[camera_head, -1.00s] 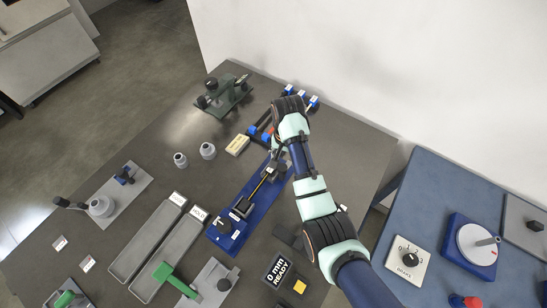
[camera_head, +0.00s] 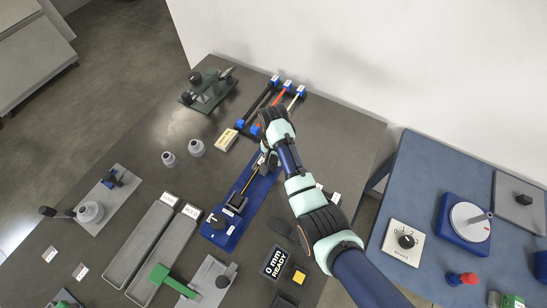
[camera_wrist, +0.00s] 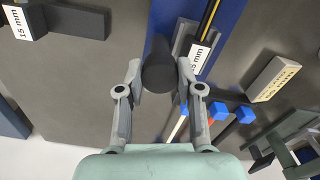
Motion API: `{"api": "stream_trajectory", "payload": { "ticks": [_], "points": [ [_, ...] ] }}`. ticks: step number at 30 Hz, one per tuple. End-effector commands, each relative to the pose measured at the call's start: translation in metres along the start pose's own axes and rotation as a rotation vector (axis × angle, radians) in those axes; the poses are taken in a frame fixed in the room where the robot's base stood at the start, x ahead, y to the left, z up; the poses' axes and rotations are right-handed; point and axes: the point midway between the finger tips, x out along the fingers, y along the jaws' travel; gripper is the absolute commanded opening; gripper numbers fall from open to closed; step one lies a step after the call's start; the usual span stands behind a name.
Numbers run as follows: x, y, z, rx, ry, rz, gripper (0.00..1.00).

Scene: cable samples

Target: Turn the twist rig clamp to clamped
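The twist rig is a long blue base (camera_head: 226,242) in the middle of the table. A yellow-and-black cable (camera_head: 250,181) runs along it. A dark knob (camera_head: 213,221) stands at its near end. My gripper (camera_head: 266,165) is at the rig's far end and hides part of it. In the wrist view, a black cylindrical handle (camera_wrist: 158,66) stands between the fingertips of my gripper (camera_wrist: 160,72). A narrow gap shows beside the handle, so the fingers look open around it. A grey block with a "15 mm" label (camera_wrist: 199,57) sits right of the handle.
A rack with blue-ended samples (camera_head: 278,96) lies beyond the gripper. A cream labelled block (camera_head: 226,139) is left of it. A blue side table (camera_head: 430,175) is at right.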

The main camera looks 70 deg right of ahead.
Motion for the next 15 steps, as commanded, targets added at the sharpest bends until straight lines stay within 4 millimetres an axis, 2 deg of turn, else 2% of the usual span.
{"api": "stream_trajectory", "payload": {
  "ticks": [1, 3, 15],
  "points": [
    [-0.0001, 0.0001, 0.0000, 0.000, 0.000, 0.000, 0.11],
    [-0.0001, 0.0001, -0.0001, 0.000, 0.000, 0.000, 0.01],
    [-0.0027, 0.0001, -0.0003, -0.081, 0.000, 0.000, 0.01]
  ]
}}
